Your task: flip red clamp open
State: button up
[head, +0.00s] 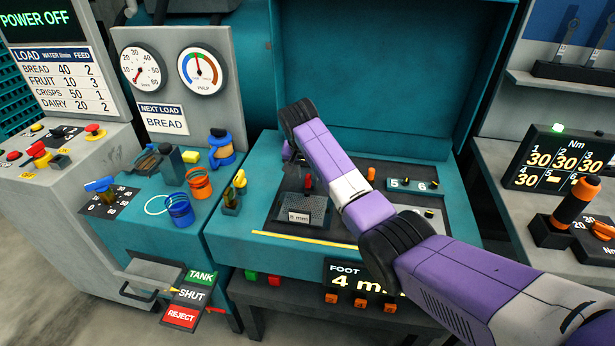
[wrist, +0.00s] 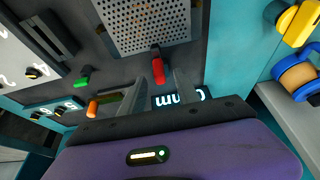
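The red clamp (head: 308,183) is a small red lever on a dark base, at the edge of a grey perforated plate (head: 292,212) in the teal machine. In the wrist view, the red clamp (wrist: 158,70) points toward my gripper (wrist: 157,92), beside the perforated plate (wrist: 150,22). My gripper's two grey fingers are apart, with the red lever's end in line with the gap between them. No contact shows, and I cannot tell the exact depth. In the head view my arm hides the fingers.
A green lever (wrist: 83,80) and an orange-tipped handle (wrist: 93,108) are left of the fingers in the wrist view. A raised teal lid (head: 385,80) stands behind the work area. A yellow strip (head: 302,239) runs along the front.

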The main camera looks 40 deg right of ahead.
aim_at(308, 176)
jog(key=shift+x, duration=1.55)
grip_shut()
